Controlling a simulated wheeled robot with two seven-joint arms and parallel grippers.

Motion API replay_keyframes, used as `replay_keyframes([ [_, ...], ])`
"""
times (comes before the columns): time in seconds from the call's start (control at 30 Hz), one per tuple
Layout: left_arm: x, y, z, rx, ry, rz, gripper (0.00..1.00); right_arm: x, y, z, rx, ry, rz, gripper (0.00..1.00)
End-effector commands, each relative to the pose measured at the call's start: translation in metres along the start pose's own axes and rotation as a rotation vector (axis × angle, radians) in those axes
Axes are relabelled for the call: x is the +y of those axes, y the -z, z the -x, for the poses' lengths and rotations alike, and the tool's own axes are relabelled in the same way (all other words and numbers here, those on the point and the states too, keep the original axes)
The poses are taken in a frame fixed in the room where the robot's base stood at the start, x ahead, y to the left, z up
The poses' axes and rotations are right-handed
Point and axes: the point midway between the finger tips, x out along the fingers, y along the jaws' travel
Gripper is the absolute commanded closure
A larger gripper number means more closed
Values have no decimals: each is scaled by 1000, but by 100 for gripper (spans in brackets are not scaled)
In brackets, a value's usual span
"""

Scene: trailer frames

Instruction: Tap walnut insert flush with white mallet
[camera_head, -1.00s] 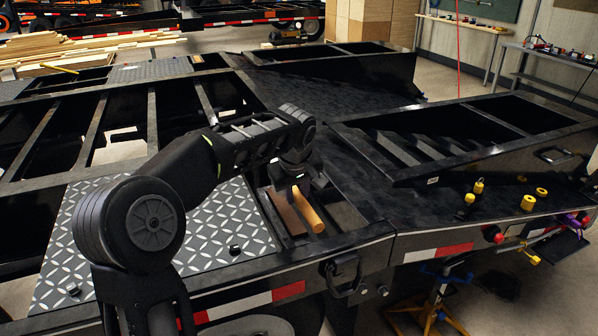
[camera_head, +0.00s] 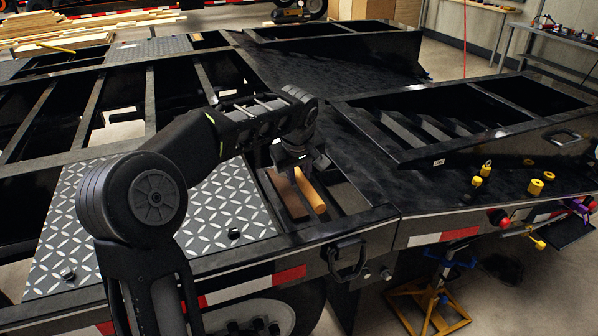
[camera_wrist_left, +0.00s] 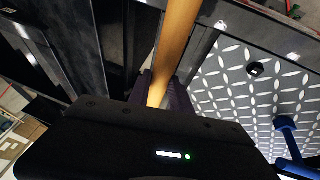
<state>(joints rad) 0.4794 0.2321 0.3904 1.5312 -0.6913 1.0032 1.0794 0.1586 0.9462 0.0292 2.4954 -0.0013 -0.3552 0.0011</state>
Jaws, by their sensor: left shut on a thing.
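My left gripper (camera_head: 291,167) reaches down over a narrow slot in the black trailer frame, beside the diamond plate. In the left wrist view, its dark fingers (camera_wrist_left: 161,92) are shut on a round, light-wood handle (camera_wrist_left: 177,40). The handle also shows in the head view (camera_head: 311,192), slanting out below the gripper toward the near rail. A flatter brown wooden piece (camera_head: 289,198), possibly the walnut insert, lies just left of the handle in the slot; whether they touch is unclear. No white mallet head shows. My right gripper is not in view.
The diamond plate (camera_head: 215,214) lies left of the slot. The near rail (camera_head: 345,228) has a black handle (camera_head: 346,258). Yellow fittings (camera_head: 535,187) stand on the right deck. A blue tool-like object (camera_wrist_left: 287,135) shows at right in the wrist view.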

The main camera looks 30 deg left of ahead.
Motion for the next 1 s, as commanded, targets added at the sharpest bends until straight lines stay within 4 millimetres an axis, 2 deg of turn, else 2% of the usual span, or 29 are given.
replay_keyframes([
  [0.47,0,-2,-5,3,-3,-1,100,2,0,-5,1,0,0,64],
  [0.57,-2,-5,-13,3,-3,-1,100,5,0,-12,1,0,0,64],
  [0.87,-13,-28,-68,4,-4,-2,100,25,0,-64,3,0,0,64],
  [0.9,-12,-24,-59,5,-5,-1,100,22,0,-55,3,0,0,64],
  [1.0,-11,-23,-56,2,-3,-1,100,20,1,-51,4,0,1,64],
])
